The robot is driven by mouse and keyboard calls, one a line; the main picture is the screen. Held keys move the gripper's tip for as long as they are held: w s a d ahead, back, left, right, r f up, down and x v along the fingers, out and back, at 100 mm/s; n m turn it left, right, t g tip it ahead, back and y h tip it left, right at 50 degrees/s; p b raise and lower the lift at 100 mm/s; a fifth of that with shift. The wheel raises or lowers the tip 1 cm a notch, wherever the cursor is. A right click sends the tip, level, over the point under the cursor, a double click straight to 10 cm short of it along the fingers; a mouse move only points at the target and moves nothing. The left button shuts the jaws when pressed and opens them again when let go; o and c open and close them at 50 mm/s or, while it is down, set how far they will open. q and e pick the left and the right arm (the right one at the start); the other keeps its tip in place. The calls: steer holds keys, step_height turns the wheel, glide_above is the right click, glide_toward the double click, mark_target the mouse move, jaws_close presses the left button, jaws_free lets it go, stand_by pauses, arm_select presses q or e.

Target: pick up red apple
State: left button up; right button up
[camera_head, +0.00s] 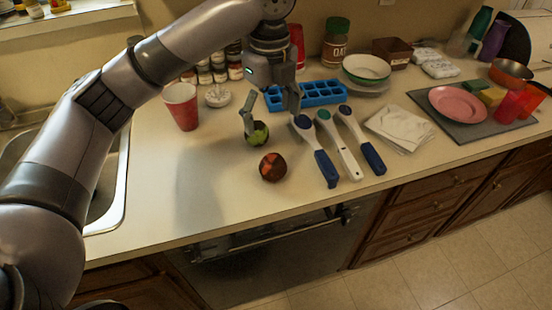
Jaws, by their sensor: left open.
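The red apple (272,167), dark red with brownish patches, sits on the counter near its front edge. My left gripper (272,121) points down behind it, with its fingers spread. The gripper is apart from the red apple, which lies in front of it, lower in the picture. A green round fruit (260,135) is beside the gripper's left finger, which partly covers it; I cannot tell whether they touch. My right gripper is not in view.
A blue tray (322,91) is behind. A red cup (181,105) stands left, near the sink (119,190). Napkins (399,126) lie right. The counter left of the apple is clear.

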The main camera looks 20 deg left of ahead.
mark_target(273, 161)
arm_select(q)
step_height(273, 161, down, 11)
steer(key=shift+a+r+p, duration=0.15)
steer(key=shift+r+p, duration=0.05)
steer(key=shift+p, duration=0.2)
steer(key=shift+f, duration=0.9)
steer(key=f, duration=0.1)
steer(key=f+p, duration=0.1)
steer(key=f, duration=0.2)
steer(key=shift+d+f, duration=0.15)
steer(key=shift+d, duration=0.15)
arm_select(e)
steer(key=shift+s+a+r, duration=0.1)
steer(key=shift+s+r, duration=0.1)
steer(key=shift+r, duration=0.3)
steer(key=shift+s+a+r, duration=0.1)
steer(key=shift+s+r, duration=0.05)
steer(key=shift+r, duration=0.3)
arm_select(q)
steer(key=shift+c, duration=0.2)
steer(key=c, duration=1.3)
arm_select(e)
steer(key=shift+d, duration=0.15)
